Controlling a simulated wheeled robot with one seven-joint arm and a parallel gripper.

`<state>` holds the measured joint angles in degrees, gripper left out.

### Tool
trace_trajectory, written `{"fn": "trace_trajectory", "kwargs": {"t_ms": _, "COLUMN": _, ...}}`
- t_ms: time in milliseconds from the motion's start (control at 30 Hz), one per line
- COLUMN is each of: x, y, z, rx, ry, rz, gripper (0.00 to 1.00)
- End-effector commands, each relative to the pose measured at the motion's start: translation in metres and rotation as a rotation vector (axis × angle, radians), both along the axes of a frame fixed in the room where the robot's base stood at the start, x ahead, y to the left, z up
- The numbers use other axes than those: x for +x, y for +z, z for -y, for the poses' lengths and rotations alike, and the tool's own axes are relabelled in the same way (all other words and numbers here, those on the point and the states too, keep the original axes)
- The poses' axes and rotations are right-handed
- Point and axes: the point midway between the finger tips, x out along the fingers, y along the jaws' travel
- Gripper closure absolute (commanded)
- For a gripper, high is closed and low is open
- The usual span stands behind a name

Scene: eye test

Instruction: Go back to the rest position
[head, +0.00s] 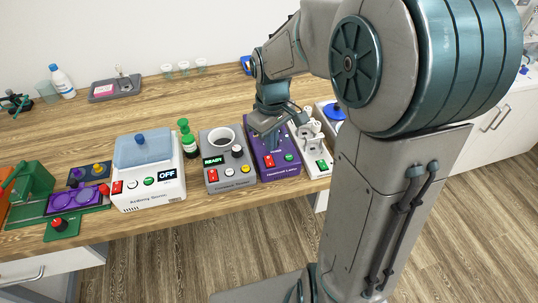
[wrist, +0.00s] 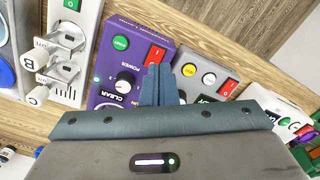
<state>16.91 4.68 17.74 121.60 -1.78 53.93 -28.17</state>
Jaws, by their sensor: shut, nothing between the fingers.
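My gripper (head: 280,138) hangs from my arm over the purple device in the head view. Its fingers (wrist: 159,82) are shut and empty in the wrist view, in front of the purple device's panel. The purple device (head: 266,165) carries a dial, a green button and a red switch. It also shows in the wrist view (wrist: 102,88). I cannot tell whether the fingertips touch it. My arm covers part of the bench on the right in the head view.
Left of the purple device stand a grey READY device (head: 213,172), a green bottle (head: 187,139) and a white OFF device (head: 172,195). A white device with plug-like parts (head: 318,157) stands close on its right. The wooden bench (head: 130,113) is mostly clear behind.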

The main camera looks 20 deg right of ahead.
Motion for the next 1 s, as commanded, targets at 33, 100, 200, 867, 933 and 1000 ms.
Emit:
{"fn": "trace_trajectory", "kwargs": {"t_ms": 33, "x": 0.000, "y": 0.000, "z": 0.000, "rx": 0.000, "ry": 0.000, "rz": 0.000, "gripper": 1.00}}
{"fn": "trace_trajectory", "kwargs": {"t_ms": 100, "x": 0.000, "y": 0.000, "z": 0.000, "rx": 0.000, "ry": 0.000, "rz": 0.000, "gripper": 1.00}}
{"fn": "trace_trajectory", "kwargs": {"t_ms": 200, "x": 0.000, "y": 0.000, "z": 0.000, "rx": 0.000, "ry": 0.000, "rz": 0.000, "gripper": 1.00}}
{"fn": "trace_trajectory", "kwargs": {"t_ms": 867, "x": -0.069, "y": 0.041, "z": -0.001, "rx": -0.031, "ry": -0.238, "rz": 0.138, "gripper": 1.00}}
{"fn": "trace_trajectory", "kwargs": {"t_ms": 933, "x": -0.086, "y": 0.047, "z": -0.001, "rx": -0.020, "ry": -0.297, "rz": 0.172, "gripper": 1.00}}
{"fn": "trace_trajectory", "kwargs": {"t_ms": 1000, "x": -0.102, "y": 0.051, "z": 0.000, "rx": -0.004, "ry": -0.353, "rz": 0.202, "gripper": 1.00}}
